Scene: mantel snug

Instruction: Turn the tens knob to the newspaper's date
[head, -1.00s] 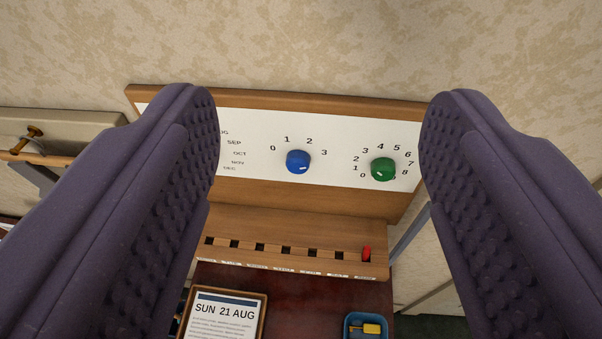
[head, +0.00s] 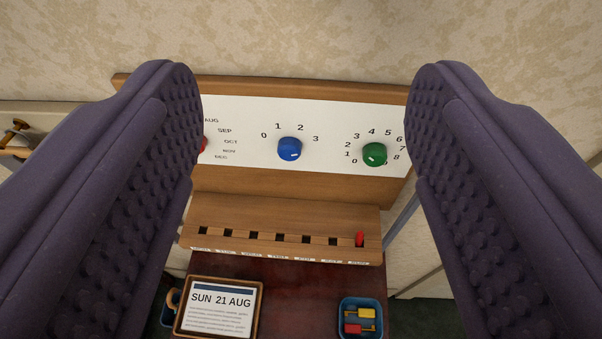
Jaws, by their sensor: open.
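The blue tens knob (head: 289,149) is on the white panel of the wooden calendar board, with the digits 0 to 3 around it. Its white mark points to the right and slightly down, not clearly at any digit. The newspaper (head: 219,308) lies in a wooden frame at the bottom and reads SUN 21 AUG. My gripper (head: 303,115) is open and empty; its two purple padded fingers stand wide apart on either side of the blue knob, apart from it.
A green knob (head: 374,154) with digits is right of the blue one, near my right finger. A red knob (head: 203,144) by the month names is mostly behind my left finger. Below are a slotted wooden ledge (head: 285,216) with a red peg (head: 360,239) and a blue tray (head: 343,302).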

